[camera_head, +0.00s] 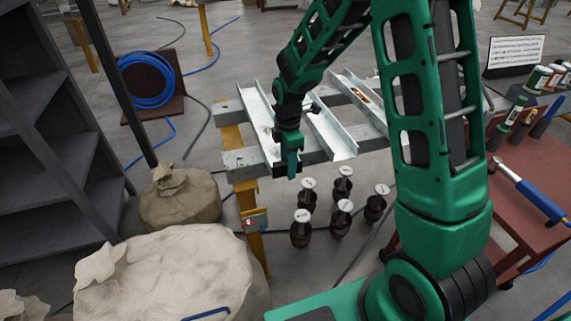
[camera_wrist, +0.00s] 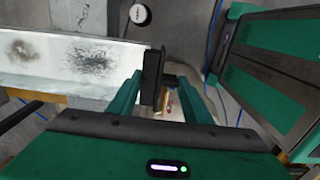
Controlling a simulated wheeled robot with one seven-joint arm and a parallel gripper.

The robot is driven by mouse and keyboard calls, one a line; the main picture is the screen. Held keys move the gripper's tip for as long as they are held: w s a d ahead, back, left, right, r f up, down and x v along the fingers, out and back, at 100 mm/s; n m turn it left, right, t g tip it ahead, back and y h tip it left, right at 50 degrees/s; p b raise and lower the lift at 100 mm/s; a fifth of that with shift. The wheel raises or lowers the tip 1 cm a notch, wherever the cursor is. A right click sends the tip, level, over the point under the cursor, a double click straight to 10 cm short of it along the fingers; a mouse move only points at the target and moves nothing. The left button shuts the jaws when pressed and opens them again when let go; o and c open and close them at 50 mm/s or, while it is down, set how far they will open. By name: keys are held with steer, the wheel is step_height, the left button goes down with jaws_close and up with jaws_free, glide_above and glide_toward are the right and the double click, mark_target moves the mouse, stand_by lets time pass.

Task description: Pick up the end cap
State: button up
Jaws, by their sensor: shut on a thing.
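The end cap (camera_wrist: 152,78) is a thin dark plate, seen nearly edge-on in the wrist view. My gripper (camera_wrist: 160,92) is shut on it, with one green finger on each side. The cap lies close to the end of a pale metal channel (camera_wrist: 85,62) with dark smudges; I cannot tell whether they touch. In the head view my gripper (camera_head: 291,163) points down at the near end of the left channel (camera_head: 260,108). There the cap is a small dark patch, partly hidden by my gripper.
Two more metal channels (camera_head: 330,134) lie on the grey beams (camera_head: 243,157) of a stand with yellow legs. Several dark bottles with white caps (camera_head: 343,205) stand on the floor below. Sacks (camera_head: 180,197) are at left, and a red-brown table (camera_head: 530,165) with tools is at right.

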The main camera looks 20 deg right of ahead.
steer(key=s+r, duration=0.3)
steer(key=s, duration=0.5)
steer(key=s+r, duration=0.4)
steer(key=s, duration=0.4)
steer(key=shift+s, duration=0.2)
stand_by(0.4)
step_height(320, 180, up, 7)
stand_by(0.9)
steer(key=shift+f, duration=0.15)
